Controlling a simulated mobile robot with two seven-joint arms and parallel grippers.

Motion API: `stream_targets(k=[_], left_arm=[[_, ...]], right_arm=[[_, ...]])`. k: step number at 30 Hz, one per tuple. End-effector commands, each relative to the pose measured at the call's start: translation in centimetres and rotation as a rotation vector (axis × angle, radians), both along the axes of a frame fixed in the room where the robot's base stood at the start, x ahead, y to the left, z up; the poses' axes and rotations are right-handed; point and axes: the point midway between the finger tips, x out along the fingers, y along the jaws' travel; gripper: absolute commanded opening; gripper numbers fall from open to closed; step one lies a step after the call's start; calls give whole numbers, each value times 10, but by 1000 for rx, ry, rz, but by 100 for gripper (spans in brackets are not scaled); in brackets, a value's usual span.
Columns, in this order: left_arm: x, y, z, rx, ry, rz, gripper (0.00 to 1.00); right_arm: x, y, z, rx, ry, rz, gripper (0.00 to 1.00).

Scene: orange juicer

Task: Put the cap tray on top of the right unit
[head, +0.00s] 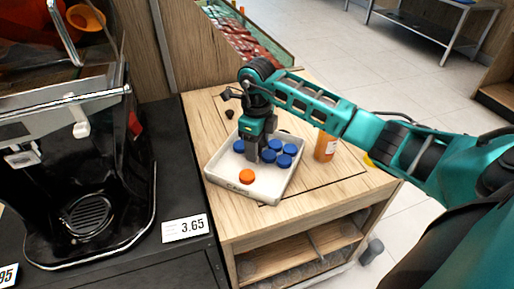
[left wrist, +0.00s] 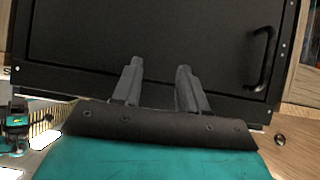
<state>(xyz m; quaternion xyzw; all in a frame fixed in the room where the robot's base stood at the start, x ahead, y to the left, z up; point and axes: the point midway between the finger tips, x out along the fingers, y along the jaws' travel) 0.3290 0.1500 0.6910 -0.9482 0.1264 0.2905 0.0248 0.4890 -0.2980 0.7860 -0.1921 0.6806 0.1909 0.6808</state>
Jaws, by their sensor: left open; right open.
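The cap tray (head: 222,176) is a white, shallow tray on top of the wooden unit (head: 228,222) at the right. It holds several blue caps (head: 275,146) and one orange cap (head: 247,176). My right gripper (head: 253,157) points down into the tray among the blue caps, near its left-middle part. Its fingertips are partly hidden, and I cannot tell whether they touch a cap. My left gripper shows in the left wrist view (left wrist: 158,85), open and empty, in front of a black cabinet door (left wrist: 150,45).
An orange bottle (head: 325,147) stands right of the tray. The black juicer (head: 90,180) stands on the dark counter at left, with a 3.65 price tag (head: 185,228). A handle (left wrist: 265,58) sticks out from the black door. Open shelves (head: 300,255) lie below the wooden top.

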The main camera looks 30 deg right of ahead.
Motion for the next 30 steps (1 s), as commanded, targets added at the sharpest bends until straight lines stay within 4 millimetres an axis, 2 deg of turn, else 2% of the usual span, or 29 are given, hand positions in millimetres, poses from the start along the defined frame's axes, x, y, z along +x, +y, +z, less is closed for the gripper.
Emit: stream_targets(k=[1,6,12,18,30], left_arm=[[-1,0,2,1,1,1,43],[-3,2,3,3,3,5,43],[-5,4,4,5,7,12,43],[-4,6,5,8,4,17,43],[-3,7,4,9,2,17,43]], right_arm=[[1,-1,14,0,-5,2,54],[1,0,51,-1,-5,2,54],[1,0,86,0,-4,1,54],[0,0,101,-1,-1,1,54],[0,0,102,0,0,1,54]])
